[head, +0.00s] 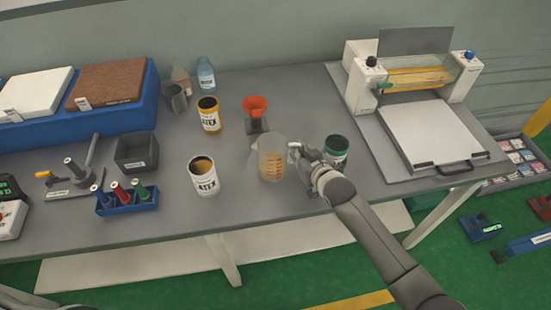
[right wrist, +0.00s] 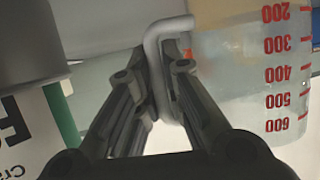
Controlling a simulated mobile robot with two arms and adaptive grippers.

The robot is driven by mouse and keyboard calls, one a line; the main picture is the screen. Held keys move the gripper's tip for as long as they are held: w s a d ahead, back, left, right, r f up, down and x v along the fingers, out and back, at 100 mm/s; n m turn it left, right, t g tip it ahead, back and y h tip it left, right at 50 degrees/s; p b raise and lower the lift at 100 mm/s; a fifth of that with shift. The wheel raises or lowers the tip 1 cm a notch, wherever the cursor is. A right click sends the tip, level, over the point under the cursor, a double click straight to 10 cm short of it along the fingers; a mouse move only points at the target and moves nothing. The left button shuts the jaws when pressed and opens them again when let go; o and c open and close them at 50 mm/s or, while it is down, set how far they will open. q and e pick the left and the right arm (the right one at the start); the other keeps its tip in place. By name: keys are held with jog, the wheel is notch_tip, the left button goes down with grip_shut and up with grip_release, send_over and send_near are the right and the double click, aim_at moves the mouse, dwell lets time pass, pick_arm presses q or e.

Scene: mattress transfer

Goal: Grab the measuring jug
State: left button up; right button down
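The measuring jug (head: 272,166) is clear with red marks and stands upright on the grey table, near its front edge. In the right wrist view the jug (right wrist: 235,85) fills the right side, with red numbers from 200 to 600. Its pale handle (right wrist: 166,30) lies between the fingers. My right gripper (head: 306,162) is at the jug's right side. In the right wrist view its fingers (right wrist: 160,72) converge on the handle and appear closed on it. My left gripper is not in view.
A green-rimmed can (head: 336,150) stands close to the right of my right gripper. A white can (head: 204,178) and a yellow can (head: 209,115) are left of the jug. A white-bedded machine (head: 430,138) occupies the right.

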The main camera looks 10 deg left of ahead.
jog(key=shift+r, duration=0.3)
